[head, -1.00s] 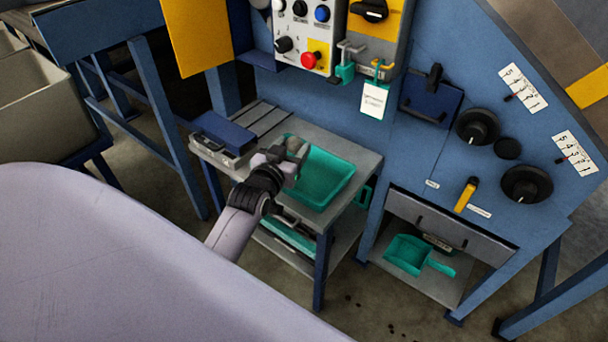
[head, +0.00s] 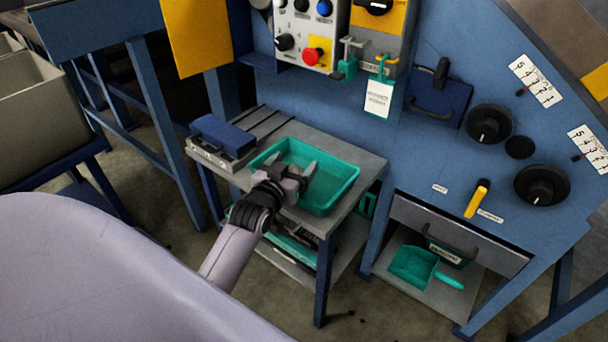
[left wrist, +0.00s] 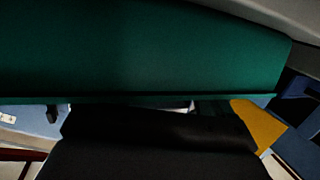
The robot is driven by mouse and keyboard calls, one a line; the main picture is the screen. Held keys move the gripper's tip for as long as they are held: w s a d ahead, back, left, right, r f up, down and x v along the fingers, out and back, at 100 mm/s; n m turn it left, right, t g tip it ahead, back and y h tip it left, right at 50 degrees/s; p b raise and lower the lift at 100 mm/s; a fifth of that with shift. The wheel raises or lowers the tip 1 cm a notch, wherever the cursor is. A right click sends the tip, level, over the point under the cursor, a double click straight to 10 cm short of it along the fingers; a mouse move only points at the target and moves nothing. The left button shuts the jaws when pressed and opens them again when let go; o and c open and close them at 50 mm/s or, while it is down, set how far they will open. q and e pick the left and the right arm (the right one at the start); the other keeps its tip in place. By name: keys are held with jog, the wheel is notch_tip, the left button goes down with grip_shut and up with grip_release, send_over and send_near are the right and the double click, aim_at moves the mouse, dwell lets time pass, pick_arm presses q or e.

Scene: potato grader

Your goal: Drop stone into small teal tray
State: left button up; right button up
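The small teal tray (head: 345,170) lies on the grey top of the small table in the head view. My left gripper (head: 294,168) is over the tray's near left part, low at the rim. Its two fingers look spread apart, with no stone visible between them. The stone is not seen in the head view; the gripper hides part of the tray floor. In the left wrist view a dark green surface, likely the tray (left wrist: 140,50), fills the upper part, and no stone shows. My right gripper is not in view.
A blue-lidded box (head: 222,137) stands left of the tray on the table (head: 370,165). The blue machine panel with black knobs (head: 489,124) rises behind and right. A teal scoop (head: 413,266) lies on a low shelf. A red button (head: 312,55) is above.

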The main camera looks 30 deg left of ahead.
pick_arm(q)
jog(key=shift+s, duration=0.1)
jog(key=p+v, duration=0.1)
jog(key=v, duration=0.6)
jog(key=shift+p, duration=0.3)
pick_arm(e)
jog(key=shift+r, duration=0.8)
